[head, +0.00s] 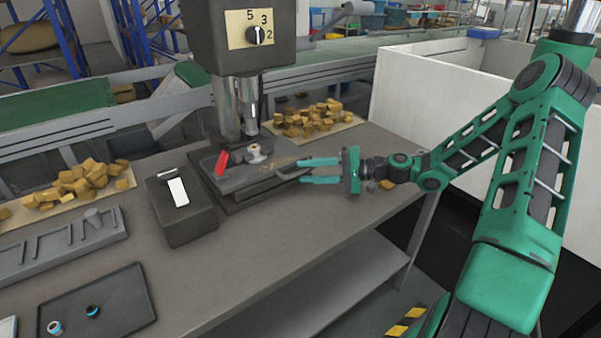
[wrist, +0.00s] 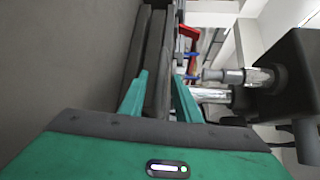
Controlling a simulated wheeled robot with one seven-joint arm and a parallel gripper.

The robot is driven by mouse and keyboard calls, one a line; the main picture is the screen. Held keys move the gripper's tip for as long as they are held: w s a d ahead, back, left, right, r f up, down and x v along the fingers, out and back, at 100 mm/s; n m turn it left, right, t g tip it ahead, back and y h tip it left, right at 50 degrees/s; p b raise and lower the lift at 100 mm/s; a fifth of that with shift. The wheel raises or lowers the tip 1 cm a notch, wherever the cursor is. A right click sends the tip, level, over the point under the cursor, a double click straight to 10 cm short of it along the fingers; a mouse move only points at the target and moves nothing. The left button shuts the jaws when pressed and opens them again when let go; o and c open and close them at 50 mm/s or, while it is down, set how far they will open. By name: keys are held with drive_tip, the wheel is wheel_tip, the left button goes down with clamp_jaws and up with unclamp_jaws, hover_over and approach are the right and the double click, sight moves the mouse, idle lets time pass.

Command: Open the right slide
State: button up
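A grey slide block (head: 250,172) sits under the press head, with stacked plates and a fixture on top. I cannot tell which part is the right slide. A red lever (head: 222,162) stands on its left side; red also shows in the wrist view (wrist: 189,31). My gripper (head: 302,171) is at the block's right end, its two teal fingers pointing left. In the wrist view my fingers (wrist: 160,85) stand apart, one on each side of a dark grey bar (wrist: 157,65). I see no clear closed grip; contact is hard to tell.
The press head (head: 243,40) with a dial hangs above the block on a bright column. A dark box (head: 182,212) stands left of it. Blocks lie on a mat (head: 350,122) behind. A white partition (head: 440,85) stands right.

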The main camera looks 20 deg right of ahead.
drive_tip(key=shift+x, duration=1.3)
drive_tip(key=shift+c, duration=0.2)
